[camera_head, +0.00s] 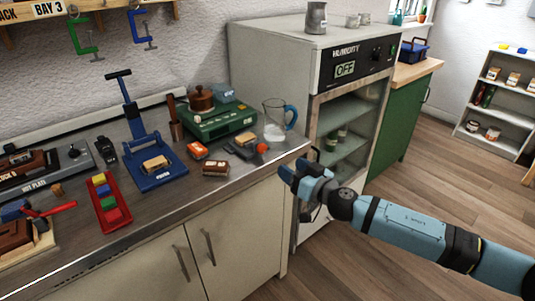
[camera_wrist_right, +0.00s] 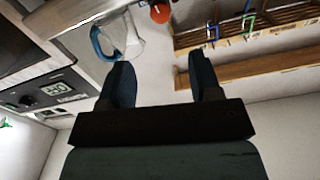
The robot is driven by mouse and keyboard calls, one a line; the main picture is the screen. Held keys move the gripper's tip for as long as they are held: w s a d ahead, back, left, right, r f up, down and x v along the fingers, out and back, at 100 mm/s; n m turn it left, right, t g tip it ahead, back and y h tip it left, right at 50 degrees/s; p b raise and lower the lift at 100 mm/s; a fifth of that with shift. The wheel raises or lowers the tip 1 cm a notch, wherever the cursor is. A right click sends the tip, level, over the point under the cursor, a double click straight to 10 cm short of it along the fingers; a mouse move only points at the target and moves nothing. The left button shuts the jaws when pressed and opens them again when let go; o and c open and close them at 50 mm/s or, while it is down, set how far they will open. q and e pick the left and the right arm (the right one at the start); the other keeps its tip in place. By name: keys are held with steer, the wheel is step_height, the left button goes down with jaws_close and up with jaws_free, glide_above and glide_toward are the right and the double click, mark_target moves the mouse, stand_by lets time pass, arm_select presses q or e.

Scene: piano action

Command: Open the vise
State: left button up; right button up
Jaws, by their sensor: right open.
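A blue device with a red bar (camera_head: 48,211) stands at the left edge of the counter beside brown blocks on a pale board. It may be the vise, but it is small and cut off by the frame, so I cannot tell its jaw state. A blue press-like tool (camera_head: 152,160) with a tall lever stands mid-counter, a tan block on its base. My right gripper (camera_head: 292,180) is off the counter's right front corner, far from both. It is open and empty, and both fingers show in the right wrist view (camera_wrist_right: 161,72). My left gripper is out of view.
A glass jug (camera_head: 276,121) with a blue handle and an orange ball (camera_head: 262,148) are near the counter's right end. A red tray (camera_head: 108,203) of coloured blocks lies left of the press-like tool. A humidity cabinet (camera_head: 318,62) reading OFF stands behind my right gripper.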

mark_target(264, 149)
steer(key=b+x, duration=0.1)
steer(key=x, duration=0.9)
steer(key=shift+w+a, duration=0.25)
steer(key=shift+a, duration=0.05)
steer(key=c, duration=0.9)
